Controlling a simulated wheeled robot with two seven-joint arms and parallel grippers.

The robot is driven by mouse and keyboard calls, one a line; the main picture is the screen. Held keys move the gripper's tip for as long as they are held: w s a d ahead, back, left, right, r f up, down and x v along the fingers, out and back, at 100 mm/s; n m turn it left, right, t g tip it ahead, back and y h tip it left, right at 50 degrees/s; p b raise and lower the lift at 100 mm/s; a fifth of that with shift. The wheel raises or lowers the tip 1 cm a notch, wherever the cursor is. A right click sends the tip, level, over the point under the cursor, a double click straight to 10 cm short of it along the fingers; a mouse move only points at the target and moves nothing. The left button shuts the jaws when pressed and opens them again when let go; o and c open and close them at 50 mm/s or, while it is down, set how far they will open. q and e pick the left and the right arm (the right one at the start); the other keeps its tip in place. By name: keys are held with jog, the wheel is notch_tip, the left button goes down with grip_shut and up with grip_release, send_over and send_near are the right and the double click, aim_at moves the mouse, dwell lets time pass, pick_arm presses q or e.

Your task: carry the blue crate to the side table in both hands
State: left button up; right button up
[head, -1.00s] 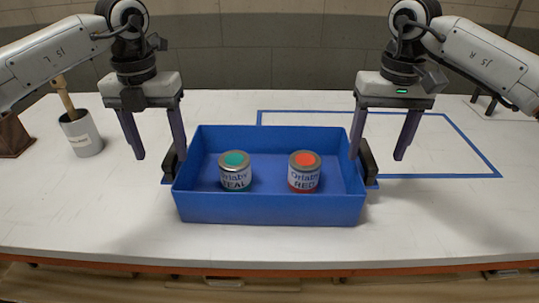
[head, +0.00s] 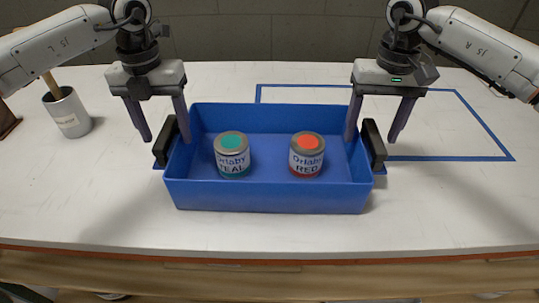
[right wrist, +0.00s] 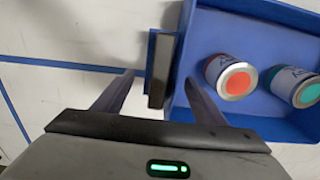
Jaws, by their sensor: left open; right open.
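The blue crate (head: 265,198) sits on the white table with a black handle at each end. Inside stand a teal-lidded can (head: 232,160) and a red-lidded can (head: 306,160), both upright. My left gripper (head: 166,138) is open, its fingers on either side of the left handle (head: 164,143). My right gripper (head: 370,138) is open around the right handle (head: 374,146). In the right wrist view, that handle (right wrist: 158,72) lies between the open fingers, with gaps showing. I cannot pick out a side table.
A blue outlined rectangle (head: 440,158) is marked on the white table (head: 90,205) behind and right of the crate. A grey cup (head: 67,112) with a handle sticking out stands at the left. The table's front strip is clear.

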aim_at(172, 148)
pick_arm(q)
jog(key=shift+f, duration=2.8)
pick_arm(e)
jog(key=shift+f, duration=2.75)
pick_arm(q)
jog(key=shift+c, duration=0.3)
pick_arm(e)
jog(key=shift+c, duration=0.2)
pick_arm(q)
grip_shut()
pick_arm(e)
jog(key=shift+d, duration=0.1)
grip_shut()
pick_arm(q)
jog(key=shift+w+a+r, duration=0.15)
jog(key=shift+r, duration=0.05)
pick_arm(e)
jog(key=shift+w+r, duration=0.15)
jog(key=shift+r, duration=0.05)
